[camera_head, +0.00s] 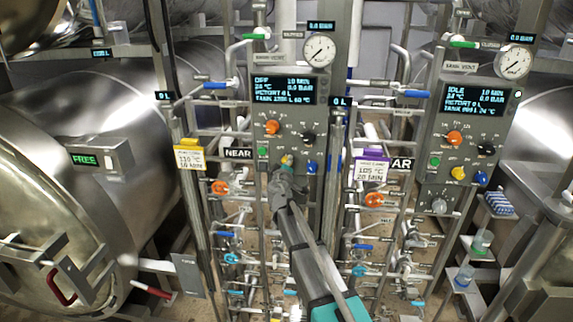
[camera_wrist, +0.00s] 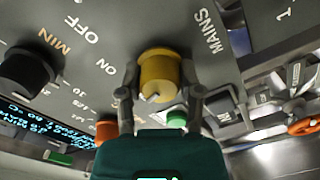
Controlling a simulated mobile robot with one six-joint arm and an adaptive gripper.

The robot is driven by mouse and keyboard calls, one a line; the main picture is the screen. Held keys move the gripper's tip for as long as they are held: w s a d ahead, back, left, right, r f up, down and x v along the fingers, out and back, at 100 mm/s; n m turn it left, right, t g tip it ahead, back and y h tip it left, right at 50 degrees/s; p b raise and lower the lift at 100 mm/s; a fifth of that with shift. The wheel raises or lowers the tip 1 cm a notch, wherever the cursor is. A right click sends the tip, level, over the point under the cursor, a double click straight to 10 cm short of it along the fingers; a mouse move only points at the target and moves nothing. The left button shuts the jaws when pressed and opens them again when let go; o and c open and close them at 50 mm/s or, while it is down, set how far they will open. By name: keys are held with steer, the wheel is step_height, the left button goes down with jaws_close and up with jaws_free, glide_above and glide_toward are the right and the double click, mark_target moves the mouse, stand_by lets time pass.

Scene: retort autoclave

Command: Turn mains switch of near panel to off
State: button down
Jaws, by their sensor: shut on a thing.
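The near panel (camera_head: 290,115) stands in the middle of the head view, beside the NEAR sign (camera_head: 238,154). Its display (camera_head: 283,90) reads OFF, 10 MIN. Its yellow mains switch (camera_head: 287,160) is low on the panel, partly hidden by my gripper (camera_head: 285,176). In the wrist view, the yellow switch (camera_wrist: 158,72) sits by the MAINS label, with ON and OFF lettering to its left. My gripper (camera_wrist: 162,86) is shut on the switch, one finger on each side. A pale mark shows on the knob's lower edge; which label it points at is unclear.
Close to the switch are a black knob (camera_wrist: 28,72), an orange knob (camera_wrist: 107,130) and a green button (camera_wrist: 177,118). A blue knob (camera_head: 310,167) is just right of it. The similar far panel (camera_head: 468,120) stands at right; pipes and valves fill the space below.

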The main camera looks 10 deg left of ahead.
steer(key=shift+n, duration=1.7)
steer(key=shift+c, duration=1.3)
jaws_free()
steer(key=shift+s, duration=0.1)
steer(key=s, duration=1.1)
steer(key=shift+s+a, duration=0.25)
steer(key=shift+s, duration=0.15)
